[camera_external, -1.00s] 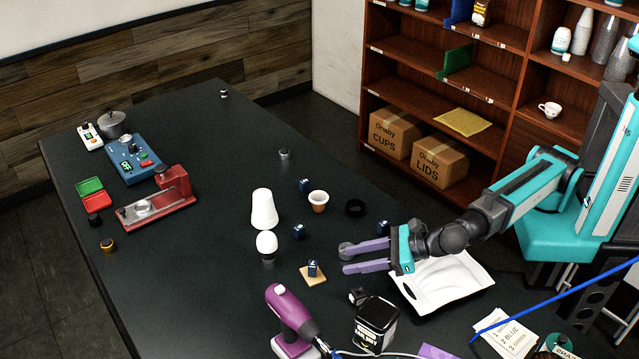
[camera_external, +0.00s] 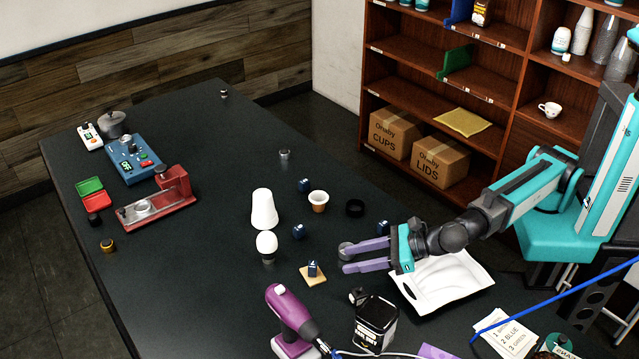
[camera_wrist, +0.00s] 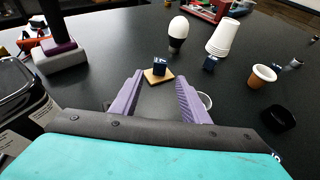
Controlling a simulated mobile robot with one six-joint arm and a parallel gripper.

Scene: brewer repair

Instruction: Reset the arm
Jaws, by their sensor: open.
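My gripper (camera_external: 366,257) is open and empty, with its two purple fingers pointing left over the table. In the wrist view the gripper (camera_wrist: 157,98) shows both fingers spread apart. A blue cube on a tan square (camera_external: 313,273) lies beyond the fingertips; the square also shows in the wrist view (camera_wrist: 158,77), between and past the fingers.
A black jar (camera_external: 375,322) and a purple drill-like tool (camera_external: 290,318) stand near the front. A white cup stack (camera_external: 264,209), an egg-like object (camera_external: 267,243), a small cup (camera_external: 318,200) and a black ring (camera_external: 355,208) stand ahead. A blue cable (camera_external: 560,297) crosses at right. The table's left front is clear.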

